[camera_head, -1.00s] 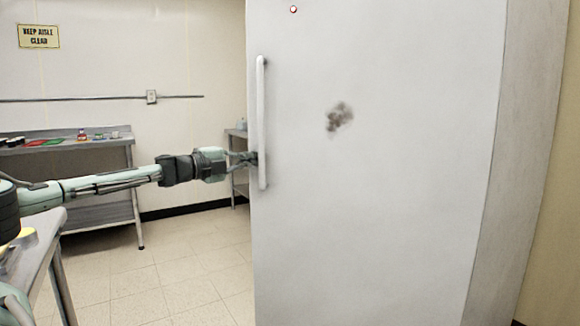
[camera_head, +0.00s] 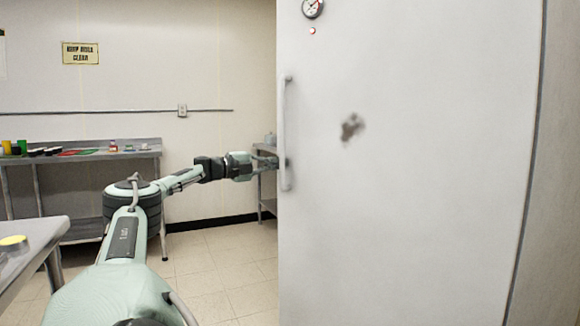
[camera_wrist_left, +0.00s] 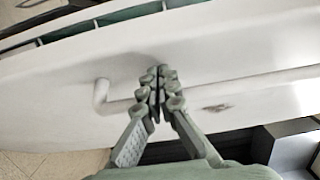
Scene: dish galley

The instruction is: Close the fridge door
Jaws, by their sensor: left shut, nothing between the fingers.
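The fridge door (camera_head: 420,180) is a large white panel filling the right of the head view. It carries a dark smudge and a long vertical white handle (camera_head: 286,130) near its left edge. How far the door stands open is not clear. My left gripper (camera_head: 273,163) is at the door's left edge, by the lower part of the handle. In the left wrist view, my left gripper (camera_wrist_left: 160,85) has its fingers together with nothing between them. They overlap the handle bar (camera_wrist_left: 235,84) and point at the white door face (camera_wrist_left: 220,50); contact cannot be told. My right gripper is out of view.
A steel table (camera_head: 115,155) with small coloured items stands against the back wall. Another counter (camera_head: 35,232) is at the near left. A shelf unit (camera_head: 266,150) shows behind my left gripper. The tiled floor (camera_head: 220,275) between counter and door is clear.

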